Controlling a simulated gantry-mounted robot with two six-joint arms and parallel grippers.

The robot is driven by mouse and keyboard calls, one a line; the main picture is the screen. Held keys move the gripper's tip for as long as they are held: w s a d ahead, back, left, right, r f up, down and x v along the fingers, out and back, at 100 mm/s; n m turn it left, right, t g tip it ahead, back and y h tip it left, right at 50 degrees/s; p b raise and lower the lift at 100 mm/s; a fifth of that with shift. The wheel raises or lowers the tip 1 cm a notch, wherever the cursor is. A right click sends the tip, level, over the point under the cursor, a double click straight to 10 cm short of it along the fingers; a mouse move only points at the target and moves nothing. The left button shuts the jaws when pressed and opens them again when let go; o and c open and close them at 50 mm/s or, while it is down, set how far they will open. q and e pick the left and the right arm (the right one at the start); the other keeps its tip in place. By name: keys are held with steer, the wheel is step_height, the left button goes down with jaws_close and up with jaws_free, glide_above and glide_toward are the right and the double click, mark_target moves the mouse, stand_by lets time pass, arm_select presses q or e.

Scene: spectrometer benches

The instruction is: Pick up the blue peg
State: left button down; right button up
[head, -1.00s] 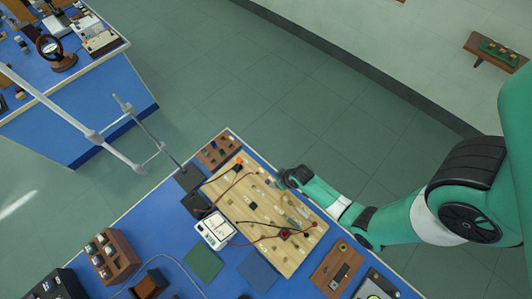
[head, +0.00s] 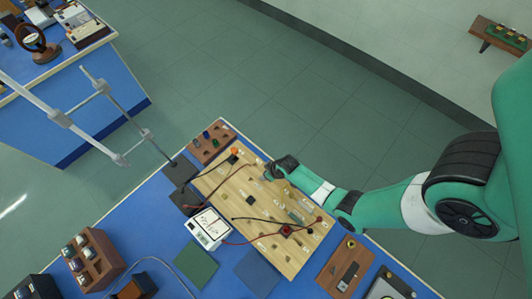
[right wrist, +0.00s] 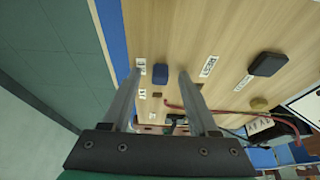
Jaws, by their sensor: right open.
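A small blue peg (right wrist: 160,73) stands on the light wooden board (right wrist: 222,30) in the right wrist view. It shows between the two fingertips of my right gripper (right wrist: 160,88), with a visible gap on each side. The fingers are open and hold nothing. In the head view my right gripper (head: 268,172) is low over the far right edge of the wooden board (head: 240,187). The peg cannot be made out there because the gripper covers that area. My left gripper is in neither view.
A darker square block (right wrist: 267,64) sits on the board to the right of the peg. Red and black leads and a white meter (head: 209,229) lie near the board's left side. A brown rack (head: 211,145) with small coloured pieces stands beyond its far left end.

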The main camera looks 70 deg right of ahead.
jaws_close()
stand_by(0.4)
